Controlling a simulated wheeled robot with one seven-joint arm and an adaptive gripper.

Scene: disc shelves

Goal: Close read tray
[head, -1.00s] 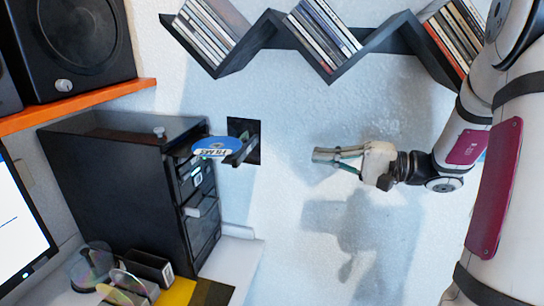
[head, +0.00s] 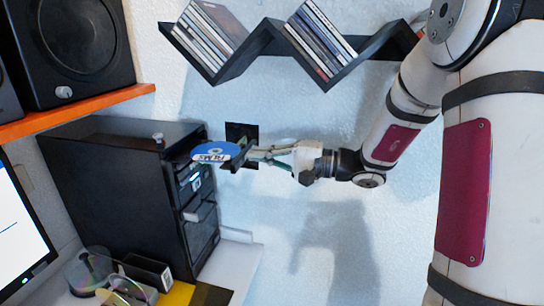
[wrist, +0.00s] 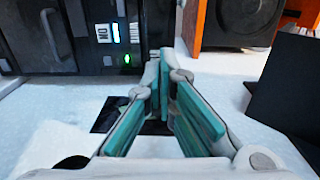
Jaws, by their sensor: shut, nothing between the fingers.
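The read tray (head: 241,154) sticks out of the upper front of a black disc tower (head: 130,185). A blue disc (head: 211,152) with a white label lies on it. My gripper (head: 252,153) is shut and empty, its fingertips at or very close to the tray's outer end; I cannot tell whether they touch. In the wrist view my gripper's teal-padded fingers (wrist: 165,62) come together, pointing at the tower front (wrist: 85,35) with its lit green light (wrist: 127,59). The tray and disc cannot be made out clearly there.
Zigzag shelves (head: 262,45) with disc cases hang above my arm. A speaker (head: 70,45) stands on an orange shelf (head: 80,108) at upper left. A monitor (head: 20,230) and clear discs (head: 90,270) are at lower left. The wall below my gripper is clear.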

